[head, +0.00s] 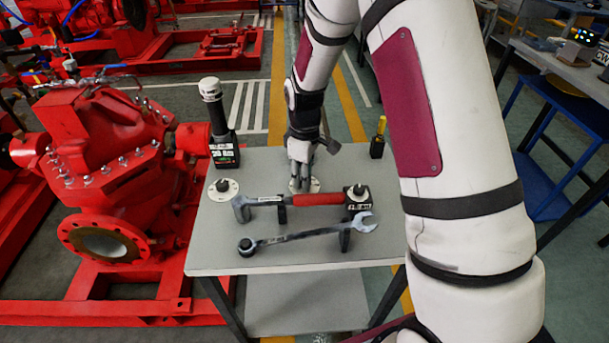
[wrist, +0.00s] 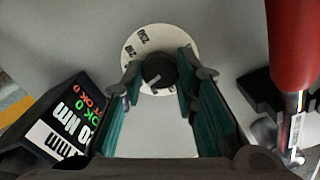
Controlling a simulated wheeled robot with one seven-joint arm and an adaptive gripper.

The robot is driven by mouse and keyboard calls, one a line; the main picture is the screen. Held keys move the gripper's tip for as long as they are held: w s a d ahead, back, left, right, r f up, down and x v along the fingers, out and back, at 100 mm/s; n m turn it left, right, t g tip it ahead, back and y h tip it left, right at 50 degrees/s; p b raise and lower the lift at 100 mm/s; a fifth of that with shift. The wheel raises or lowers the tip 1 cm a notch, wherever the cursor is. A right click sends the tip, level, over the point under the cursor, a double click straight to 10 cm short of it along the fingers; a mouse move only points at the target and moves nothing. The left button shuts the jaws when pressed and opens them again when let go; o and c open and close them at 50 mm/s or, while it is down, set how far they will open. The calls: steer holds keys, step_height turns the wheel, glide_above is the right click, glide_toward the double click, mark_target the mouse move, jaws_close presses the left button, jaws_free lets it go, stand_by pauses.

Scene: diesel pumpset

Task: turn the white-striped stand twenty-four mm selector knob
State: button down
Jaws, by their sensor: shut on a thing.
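A dark round knob (wrist: 158,72) with a pale pointer line sits on a white round dial (wrist: 137,50) with printed figures in the wrist view. My gripper (wrist: 157,82) has its two teal-lined fingers on either side of this knob, shut on it. In the head view my gripper (head: 301,172) reaches down to a white dial (head: 313,186) at the middle of the grey table, and hides the knob there. Whether this dial belongs to the white-striped stand cannot be told from these frames.
On the table (head: 215,255) a red-handled tool (head: 315,198) and a wrench (head: 300,237) lie nearby. Another dial (head: 223,190) and a tall black-and-white tool (head: 212,115) stand at left. A knobbed box (head: 358,197) and a yellow-handled tool (head: 380,130) are at right.

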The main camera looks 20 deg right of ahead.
steer(key=m, duration=0.6)
steer(key=shift+m, duration=0.4)
steer(key=m, duration=0.6)
steer(key=shift+m+p, duration=0.3)
steer(key=shift+p, duration=0.1)
steer(key=c, duration=1.3)
jaws_free()
step_height(320, 180, up, 12)
